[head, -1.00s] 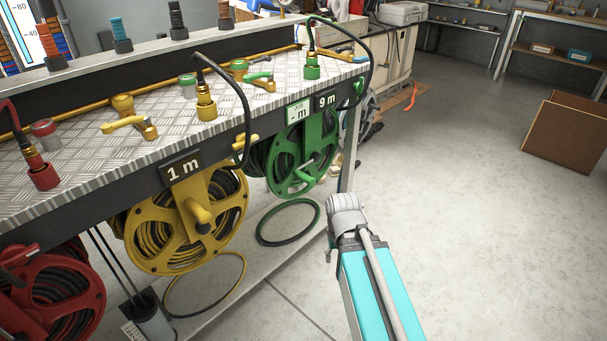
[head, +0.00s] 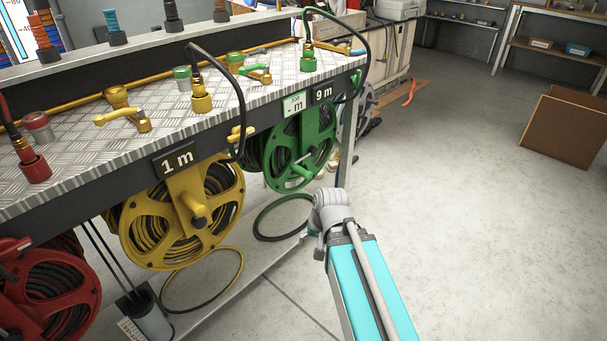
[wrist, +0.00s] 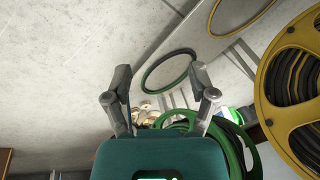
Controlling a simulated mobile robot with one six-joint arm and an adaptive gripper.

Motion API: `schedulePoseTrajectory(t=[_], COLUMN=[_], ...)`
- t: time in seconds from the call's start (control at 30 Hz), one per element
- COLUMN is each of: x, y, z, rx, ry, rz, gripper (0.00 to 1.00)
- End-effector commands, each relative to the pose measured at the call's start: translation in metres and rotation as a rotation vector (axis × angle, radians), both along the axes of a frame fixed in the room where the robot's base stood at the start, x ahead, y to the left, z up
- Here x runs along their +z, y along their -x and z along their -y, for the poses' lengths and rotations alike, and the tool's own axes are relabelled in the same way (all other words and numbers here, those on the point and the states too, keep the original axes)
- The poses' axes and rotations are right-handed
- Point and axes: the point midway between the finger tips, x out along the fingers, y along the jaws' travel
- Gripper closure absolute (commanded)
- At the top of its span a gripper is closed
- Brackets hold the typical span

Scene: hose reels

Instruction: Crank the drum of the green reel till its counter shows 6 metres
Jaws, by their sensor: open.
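The green reel (head: 300,150) hangs under the far end of the bench, with dark hose wound on its drum. It carries a green crank handle (head: 302,170) on its face. Its dark counter (head: 323,93) reads 9 m. A pale green plate (head: 294,103) beside the counter shows an "m"; its smaller print is too small to read. My gripper is open and empty in the wrist view (wrist: 160,85), its fingers apart. The green reel shows low in that view (wrist: 233,150), partly hidden behind my gripper. In the head view my arm's end is in front of the reel, to its lower right.
The yellow reel (head: 182,215), with a counter reading 1 m (head: 178,159), stands nearer. The red reel (head: 45,290) is nearest at left. A green hose loop (head: 262,235) lies below the green reel. Open floor (head: 470,230) stretches to the right.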

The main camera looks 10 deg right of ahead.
Motion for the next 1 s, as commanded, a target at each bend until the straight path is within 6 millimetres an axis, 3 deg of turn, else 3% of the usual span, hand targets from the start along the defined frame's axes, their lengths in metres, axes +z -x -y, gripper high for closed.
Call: schedulePoseTrajectory(t=[0.1, 0.27, 0.5, 0.73, 1.0], x=[-0.002, 0.012, 0.048, 0.073, 0.081], y=[-0.024, -0.062, -0.108, -0.129, -0.134], z=[-0.008, -0.012, 0.012, 0.046, 0.059], rx=[-0.164, -0.439, -0.872, -1.156, -1.245], ry=[-0.16, -0.434, -0.884, -1.197, -1.3], rz=[0.1, 0.231, 0.357, 0.399, 0.404], gripper=[0.26, 0.26, 0.26, 0.26, 0.26])
